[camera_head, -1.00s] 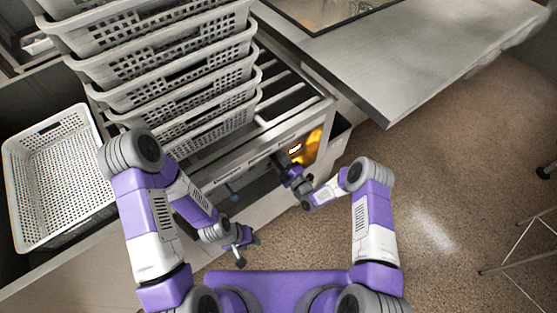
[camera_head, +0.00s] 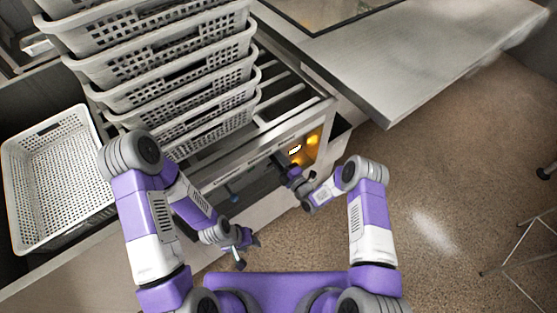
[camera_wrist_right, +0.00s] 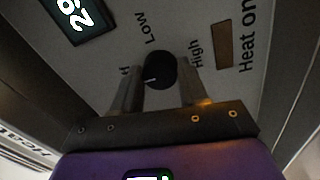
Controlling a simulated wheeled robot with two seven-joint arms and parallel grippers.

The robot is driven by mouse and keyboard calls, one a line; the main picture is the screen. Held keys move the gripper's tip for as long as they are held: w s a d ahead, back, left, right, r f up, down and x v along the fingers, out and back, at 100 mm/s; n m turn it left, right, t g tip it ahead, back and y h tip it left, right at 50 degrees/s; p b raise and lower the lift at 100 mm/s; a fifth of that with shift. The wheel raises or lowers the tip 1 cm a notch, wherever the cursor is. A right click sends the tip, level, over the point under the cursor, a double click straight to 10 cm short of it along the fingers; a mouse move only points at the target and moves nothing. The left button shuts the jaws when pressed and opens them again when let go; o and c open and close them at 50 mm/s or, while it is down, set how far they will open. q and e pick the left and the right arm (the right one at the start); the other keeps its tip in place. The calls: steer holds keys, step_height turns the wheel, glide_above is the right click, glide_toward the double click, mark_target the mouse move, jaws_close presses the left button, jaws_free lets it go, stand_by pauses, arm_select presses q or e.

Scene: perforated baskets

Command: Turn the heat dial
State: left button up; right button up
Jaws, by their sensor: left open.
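The heat dial (camera_wrist_right: 160,71) is a round black knob with a pale pointer line, on a grey panel with "Low" and "High" marks. My right gripper (camera_wrist_right: 160,88) has one finger on each side of the dial in the right wrist view; I cannot tell whether both fingers touch it. In the head view my right gripper (camera_head: 294,174) is at the front panel of the counter unit, and the dial cannot be made out there. My left gripper (camera_head: 249,252) is open and empty, low in front of the unit.
A lit display (camera_wrist_right: 80,17) and a brownish "Heat on" patch (camera_wrist_right: 223,45) flank the dial. Stacked perforated baskets (camera_head: 180,75) stand on the unit (camera_head: 262,152). Another basket (camera_head: 22,195) is at left.

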steer(key=o, duration=0.4)
steer(key=p+v, duration=0.2)
steer(key=v, duration=0.5)
steer(key=shift+s+d, duration=0.2)
steer(key=shift+s, duration=0.1)
steer(key=s+d+m+g+h+p, duration=0.1)
steer(key=s+m+g, duration=0.3)
steer(key=s+m, duration=0.4)
steer(key=s+d+r+m+g+h+p, duration=0.1)
steer(key=s+d+m+g+h, duration=0.1)
steer(key=s+m+g, duration=0.3)
steer(key=s+d+r+m+g+h+p, duration=0.1)
steer(key=s+m+g+h, duration=0.2)
steer(key=s+m, duration=0.8)
steer(key=shift+s+d+m+g+h, duration=0.1)
steer(key=shift+d+m+g+h, duration=0.1)
steer(key=shift+m+g, duration=0.35)
steer(key=shift+s+d+m+g+h, duration=0.2)
steer(key=shift+m+g, duration=0.15)
steer(key=shift+g, duration=0.3)
